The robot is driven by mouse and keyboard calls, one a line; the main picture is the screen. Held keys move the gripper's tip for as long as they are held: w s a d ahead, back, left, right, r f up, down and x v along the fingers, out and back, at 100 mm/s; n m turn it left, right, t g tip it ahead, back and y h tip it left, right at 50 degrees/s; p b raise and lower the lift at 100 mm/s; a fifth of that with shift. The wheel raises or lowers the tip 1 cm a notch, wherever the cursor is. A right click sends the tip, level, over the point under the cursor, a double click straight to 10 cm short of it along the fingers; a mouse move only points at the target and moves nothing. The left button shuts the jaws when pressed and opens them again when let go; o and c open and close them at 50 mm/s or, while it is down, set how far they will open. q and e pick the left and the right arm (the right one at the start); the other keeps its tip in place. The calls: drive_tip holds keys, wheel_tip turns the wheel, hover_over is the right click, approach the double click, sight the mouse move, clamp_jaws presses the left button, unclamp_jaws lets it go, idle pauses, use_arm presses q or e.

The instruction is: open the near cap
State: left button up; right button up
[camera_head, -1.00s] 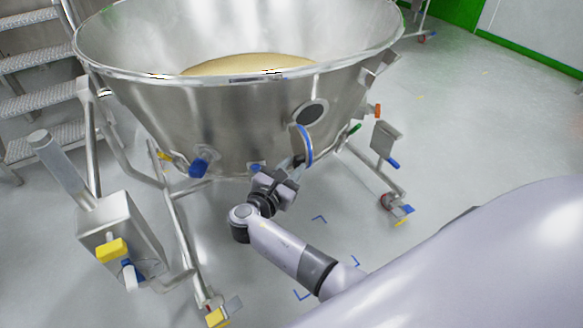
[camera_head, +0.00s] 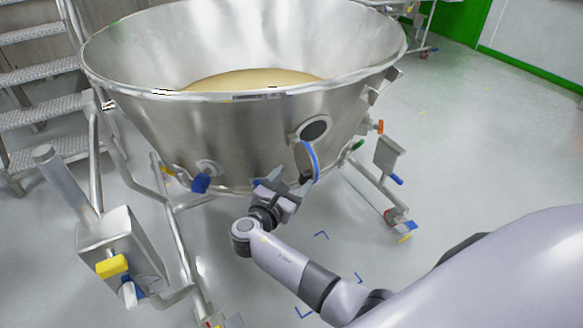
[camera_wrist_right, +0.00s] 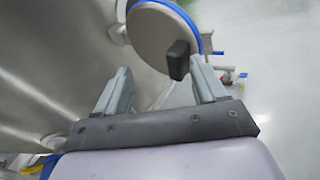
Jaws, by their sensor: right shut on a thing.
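The near cap (camera_head: 310,160) is a round plate with a blue rim, seen almost edge-on in the head view. It hangs swung out from the bowl's port (camera_head: 315,129), whose round dark opening is exposed. In the right wrist view the cap (camera_wrist_right: 155,35) shows its pale face and a black handle (camera_wrist_right: 178,60). My right gripper (camera_head: 289,180) is at the cap's lower part. In the wrist view its fingers (camera_wrist_right: 158,66) stand either side of the handle, which lies close to the right finger. The exact contact is hard to see. My left gripper is out of view.
The large steel bowl (camera_head: 230,135) holds pale yellow material (camera_head: 250,79). A blue-handled fitting (camera_head: 201,182) is on its lower left wall. A steel box post (camera_head: 120,245) and steps (camera_head: 40,105) are at the left.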

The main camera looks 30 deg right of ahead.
drive_tip(key=shift+w+a+r+t, duration=0.15)
drive_tip(key=shift+w+r, duration=0.1)
drive_tip(key=shift+r, duration=0.3)
drive_tip(key=shift+w+r+t, duration=0.15)
drive_tip(key=shift+w+r, duration=0.1)
drive_tip(key=shift+r, duration=0.25)
drive_tip(key=r+p, duration=0.1)
drive_tip(key=r, duration=0.4)
drive_tip(key=r+p, duration=0.1)
drive_tip(key=r, duration=0.5)
drive_tip(key=s+r+p, duration=0.1)
drive_tip(key=r+p, duration=0.1)
drive_tip(key=r, duration=0.3)
drive_tip(key=shift+r, duration=0.35)
drive_tip(key=shift+c, duration=0.2)
drive_tip(key=shift+r, duration=0.65)
drive_tip(key=shift+f, duration=0.15)
